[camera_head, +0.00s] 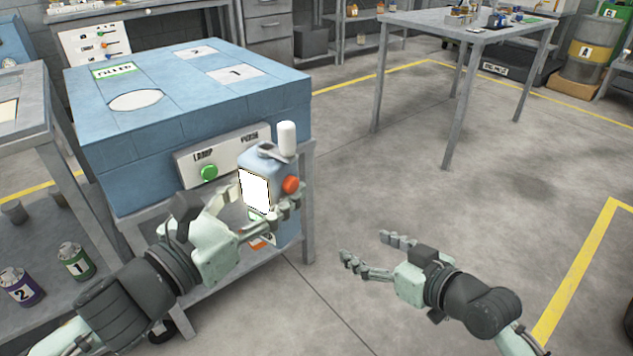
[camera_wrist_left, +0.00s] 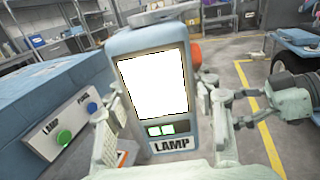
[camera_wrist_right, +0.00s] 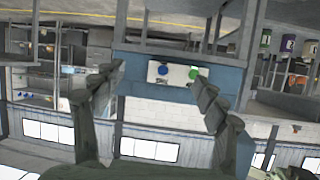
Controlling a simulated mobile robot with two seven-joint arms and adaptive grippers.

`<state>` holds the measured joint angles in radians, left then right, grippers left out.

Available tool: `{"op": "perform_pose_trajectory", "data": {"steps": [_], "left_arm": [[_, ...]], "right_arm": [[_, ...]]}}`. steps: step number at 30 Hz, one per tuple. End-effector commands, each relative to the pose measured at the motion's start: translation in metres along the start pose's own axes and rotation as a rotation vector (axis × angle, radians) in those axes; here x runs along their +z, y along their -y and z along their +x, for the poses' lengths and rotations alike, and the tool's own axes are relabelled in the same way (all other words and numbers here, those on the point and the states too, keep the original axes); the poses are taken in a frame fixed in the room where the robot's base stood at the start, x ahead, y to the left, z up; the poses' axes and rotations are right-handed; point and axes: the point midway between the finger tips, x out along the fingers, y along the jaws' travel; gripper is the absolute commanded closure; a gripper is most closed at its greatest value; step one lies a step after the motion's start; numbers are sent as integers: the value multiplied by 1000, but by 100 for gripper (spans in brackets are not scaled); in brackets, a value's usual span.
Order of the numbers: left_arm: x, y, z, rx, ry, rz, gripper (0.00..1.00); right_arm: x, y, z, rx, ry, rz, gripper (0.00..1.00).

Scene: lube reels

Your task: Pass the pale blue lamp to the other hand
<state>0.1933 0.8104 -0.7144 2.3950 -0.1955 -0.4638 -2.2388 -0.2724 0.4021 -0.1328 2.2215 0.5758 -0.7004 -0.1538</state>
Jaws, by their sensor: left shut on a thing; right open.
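The pale blue lamp (camera_head: 257,176) is upright, with a glowing white panel, an orange-red knob on its right side and a white cylinder on top. It fills the middle of the left wrist view (camera_wrist_left: 150,90), where its LAMP label shows. My left gripper (camera_head: 262,205) is shut on the lamp, with fingers on both sides of its lower body, and holds it in front of the blue bench. My right gripper (camera_head: 365,252) is open and empty, to the right of the lamp and apart from it. Its spread fingers show in the right wrist view (camera_wrist_right: 160,85).
The blue bench (camera_head: 190,75) stands close behind the lamp, with a panel (camera_head: 225,155) bearing a green button. Numbered cans (camera_head: 76,260) sit on a low shelf at the left. A grey table (camera_head: 465,25) stands at the back.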

Motion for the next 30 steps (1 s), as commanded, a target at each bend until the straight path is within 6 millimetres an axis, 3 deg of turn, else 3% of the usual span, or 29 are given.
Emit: {"op": "perform_pose_trajectory", "data": {"steps": [1,3,6,10,15,20,30], "left_arm": [[2,0,0,-1,3,1,100],[2,0,0,-1,3,1,100],[2,0,0,-1,3,1,100],[2,0,0,-1,3,1,100],[2,0,0,-1,3,1,100],[2,0,0,-1,3,1,100],[2,0,0,-1,3,1,100]], "right_arm": [[-30,11,-6,-36,-68,-18,28],[-67,28,-17,-88,-158,-33,28],[-114,52,-36,-160,-276,-51,28],[-160,80,-64,-242,-399,-65,28],[-178,122,-82,-365,-389,-134,28],[-182,137,-85,-404,-383,-152,28],[-201,159,-40,-407,-384,-149,28]]}}
